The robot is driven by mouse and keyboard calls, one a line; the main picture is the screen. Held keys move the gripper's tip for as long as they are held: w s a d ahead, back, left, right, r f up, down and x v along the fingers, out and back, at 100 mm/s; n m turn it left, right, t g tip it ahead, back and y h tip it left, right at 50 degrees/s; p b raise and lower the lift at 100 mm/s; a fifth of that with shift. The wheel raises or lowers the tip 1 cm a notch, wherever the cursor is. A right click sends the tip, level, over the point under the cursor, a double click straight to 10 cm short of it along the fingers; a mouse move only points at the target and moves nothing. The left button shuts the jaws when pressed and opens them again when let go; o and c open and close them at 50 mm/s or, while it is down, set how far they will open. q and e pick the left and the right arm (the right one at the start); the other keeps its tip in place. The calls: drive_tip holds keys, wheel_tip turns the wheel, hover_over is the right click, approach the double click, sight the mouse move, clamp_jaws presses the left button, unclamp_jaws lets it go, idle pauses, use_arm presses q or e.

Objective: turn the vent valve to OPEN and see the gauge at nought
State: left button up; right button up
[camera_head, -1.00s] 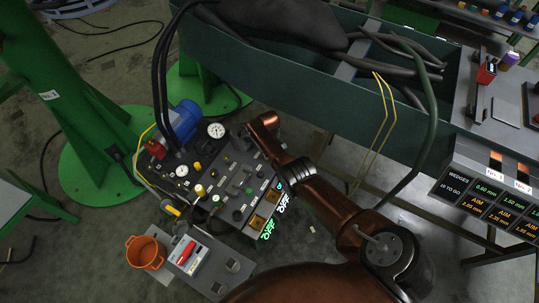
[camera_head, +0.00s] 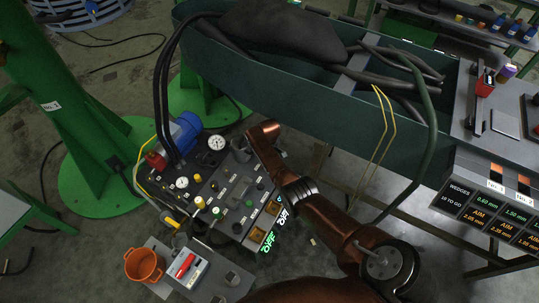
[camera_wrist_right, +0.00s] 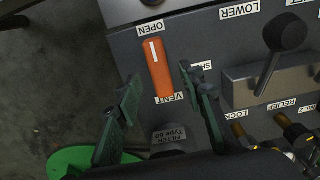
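The orange vent valve handle (camera_wrist_right: 158,68) shows in the right wrist view, on a dark panel. Its white-striped end points to the OPEN label (camera_wrist_right: 150,29); its other end is by the VENT label (camera_wrist_right: 170,98). A partly covered label (camera_wrist_right: 202,66) lies to its right. My right gripper (camera_wrist_right: 162,84) is open, its green fingers apart on either side of the handle's lower part; I cannot tell whether they touch it. In the head view, my right arm covers the valve. Two white dial gauges (camera_head: 217,142) (camera_head: 182,183) show there, needles too small to read. My left gripper is not in view.
A black-knobbed lever (camera_wrist_right: 285,35) stands right of the valve. In the head view, an orange bucket (camera_head: 144,265) and a tray with a red-handled item (camera_head: 185,266) are in front of the panel. A green trough (camera_head: 300,85) lies behind it.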

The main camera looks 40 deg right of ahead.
wheel_tip(320, 180, up, 9)
drive_tip(key=shift+r, duration=0.15)
idle(0.6)
